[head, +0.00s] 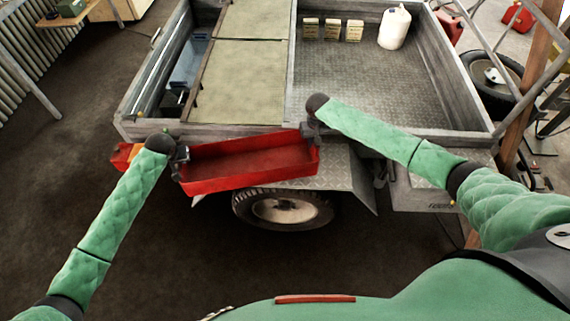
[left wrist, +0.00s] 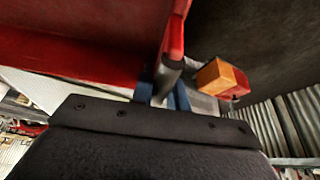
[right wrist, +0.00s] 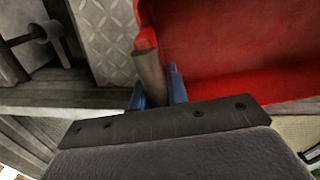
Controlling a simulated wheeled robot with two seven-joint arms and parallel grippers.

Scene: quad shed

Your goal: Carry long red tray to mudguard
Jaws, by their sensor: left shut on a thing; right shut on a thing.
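The long red tray (head: 247,165) is held between my two grippers in the head view, over the near side of the trailer and above its wheel. My left gripper (head: 181,153) is shut on the tray's left end; the left wrist view shows its blue fingers (left wrist: 165,97) around the grey handle there. My right gripper (head: 309,132) is shut on the right end; the right wrist view shows its fingers (right wrist: 158,88) around the handle. The tray looks empty and slopes up to the right in the picture. The mudguard (head: 335,170), of patterned metal, lies behind and below the tray, partly hidden by it.
The trailer bed (head: 370,80) holds a white canister (head: 395,28) and several small boxes (head: 332,30) at the back. The trailer wheel (head: 283,207) is below the tray. An orange lamp (left wrist: 222,78) sits close to my left gripper. Dark floor is clear at the left.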

